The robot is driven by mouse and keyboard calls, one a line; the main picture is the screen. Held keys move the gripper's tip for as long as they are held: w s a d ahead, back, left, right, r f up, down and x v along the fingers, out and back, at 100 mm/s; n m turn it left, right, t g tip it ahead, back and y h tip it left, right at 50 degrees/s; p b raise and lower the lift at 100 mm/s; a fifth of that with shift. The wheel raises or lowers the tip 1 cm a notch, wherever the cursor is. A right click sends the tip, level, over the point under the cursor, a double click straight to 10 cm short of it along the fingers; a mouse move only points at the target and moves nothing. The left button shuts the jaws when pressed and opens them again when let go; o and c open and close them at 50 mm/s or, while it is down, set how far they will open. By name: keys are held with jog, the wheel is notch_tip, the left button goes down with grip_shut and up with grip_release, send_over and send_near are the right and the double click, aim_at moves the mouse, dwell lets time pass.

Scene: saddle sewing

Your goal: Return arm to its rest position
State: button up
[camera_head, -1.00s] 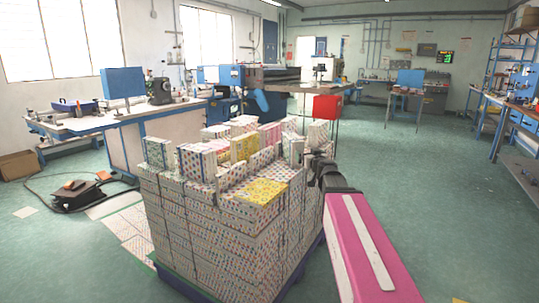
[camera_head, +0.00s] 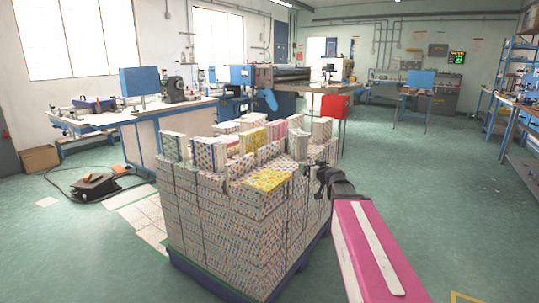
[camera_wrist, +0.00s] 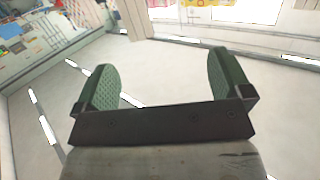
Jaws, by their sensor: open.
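My gripper (camera_head: 316,175) is at the end of my pink arm, beside the right side of the stack of boxes in the head view. In the wrist view my gripper (camera_wrist: 163,82) shows two green textured fingers spread wide apart with nothing between them. The pale ceiling with strip lights and part of the room show behind the fingers, so the wrist camera faces upward. From the head view I cannot tell whether the gripper touches the boxes.
A tall stack of patterned boxes (camera_head: 225,225) stands on a blue pallet (camera_head: 215,286) just left of my arm. A workbench (camera_head: 150,118) stands behind it, with a red bin (camera_head: 335,107) farther back. A foot pedal unit (camera_head: 95,186) lies at left. Green floor (camera_head: 450,200) at right is open.

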jog(key=s+a+f+g+y, duration=0.1)
jog(key=s+a+f+g, duration=0.35)
jog(key=f, duration=0.55)
jog(key=s+d+f+m+g+h, duration=0.1)
jog(key=s+d+f+g+h, duration=0.1)
jog(key=s+f+g, duration=0.3)
jog(key=s+d+f+m+g+h, duration=0.2)
jog(key=s+f+g+h, duration=0.2)
jog(key=s+f, duration=1)
jog(key=shift+s+d+g, duration=0.2)
jog(key=shift+s+g, duration=0.2)
jog(key=shift+g, duration=0.45)
